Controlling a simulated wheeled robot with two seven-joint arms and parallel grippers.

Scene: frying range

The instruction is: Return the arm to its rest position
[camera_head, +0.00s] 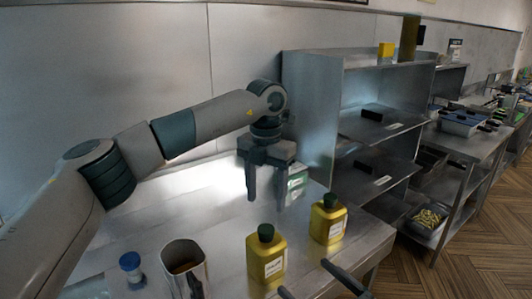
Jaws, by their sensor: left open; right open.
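My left arm (205,120) comes in from the left and stretches across the steel counter. My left gripper (267,198) hangs at its end, pointing down, with its two fingers apart and nothing between them. It is above the counter, behind the two yellow bottles. My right gripper (304,278) shows only as two dark fingers at the bottom edge. They are apart, in front of the yellow bottles; the rest of that arm is out of view.
Two yellow bottles with green caps (266,258) (327,222) stand on the counter (220,228). A metal container (185,268) and a blue-capped jar (131,267) stand at the left front. A green-and-white item (297,178) is partly behind my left gripper. A steel shelf unit (310,110) stands to the right.

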